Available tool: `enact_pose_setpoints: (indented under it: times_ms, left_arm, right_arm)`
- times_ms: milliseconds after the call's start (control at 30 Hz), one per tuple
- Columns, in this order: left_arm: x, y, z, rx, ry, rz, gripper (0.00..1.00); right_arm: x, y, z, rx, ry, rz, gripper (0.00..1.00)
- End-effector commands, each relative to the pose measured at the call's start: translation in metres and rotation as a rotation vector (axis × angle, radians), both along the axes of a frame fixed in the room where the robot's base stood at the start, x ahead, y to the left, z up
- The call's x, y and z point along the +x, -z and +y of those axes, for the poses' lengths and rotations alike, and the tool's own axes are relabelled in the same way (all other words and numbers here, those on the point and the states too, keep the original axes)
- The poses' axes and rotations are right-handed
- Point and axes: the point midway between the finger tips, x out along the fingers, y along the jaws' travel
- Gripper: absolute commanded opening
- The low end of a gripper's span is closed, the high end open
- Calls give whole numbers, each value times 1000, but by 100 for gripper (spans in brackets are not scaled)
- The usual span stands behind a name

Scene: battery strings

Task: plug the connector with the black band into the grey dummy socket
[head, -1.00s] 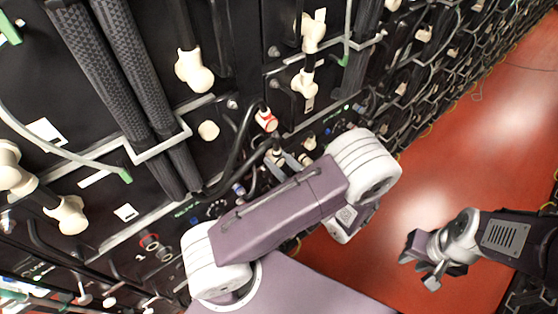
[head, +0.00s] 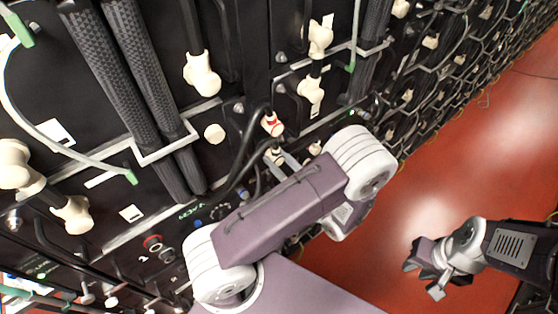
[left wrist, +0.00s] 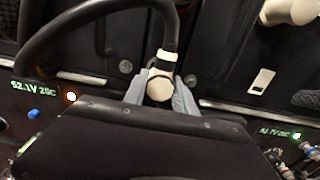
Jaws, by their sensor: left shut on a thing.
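My left gripper (head: 282,160) is shut on a cream connector (head: 274,155) on a black cable. Its grey fingers (left wrist: 160,100) grip both sides of the connector in the left wrist view (left wrist: 160,87), in front of the dark rack. A dark band shows at its cable end, partly hidden. Another cream connector, with a red band (head: 272,123), is just above it in the head view. I cannot make out the grey dummy socket; my left arm covers part of the panel. My right gripper (head: 424,272) is empty and open over the red floor.
Tall black battery racks carry braided cables (head: 125,75), cream elbow connectors (head: 202,75) and a cream round cap (head: 214,133). A red-ringed socket (head: 152,243) is at lower left. The black cable loops close to the gripper. Red floor (head: 430,190) is clear at right.

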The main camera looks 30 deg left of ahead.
Motion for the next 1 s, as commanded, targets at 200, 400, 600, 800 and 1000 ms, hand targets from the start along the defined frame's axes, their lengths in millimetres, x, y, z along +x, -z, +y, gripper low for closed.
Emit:
enact_pose_setpoints:
  times_ms: [200, 400, 600, 800, 1000]
  left_arm:
    - [2, 0, 5, 0, -1, 0, 0]
    - [3, 0, 7, 0, 0, -1, 58]
    - [3, 0, 6, 0, 0, 0, 58]
    - [-2, 4, -8, -2, 5, -5, 58]
    - [-19, 6, -50, -3, 7, -5, 58]
  right_arm:
    - [0, 0, 0, 0, 0, 0, 28]
    - [0, 0, 0, 0, 0, 0, 28]
    - [0, 0, 0, 0, 0, 0, 28]
    - [0, 12, 0, 0, 0, 0, 28]
    - [0, 35, 0, 0, 0, 0, 28]
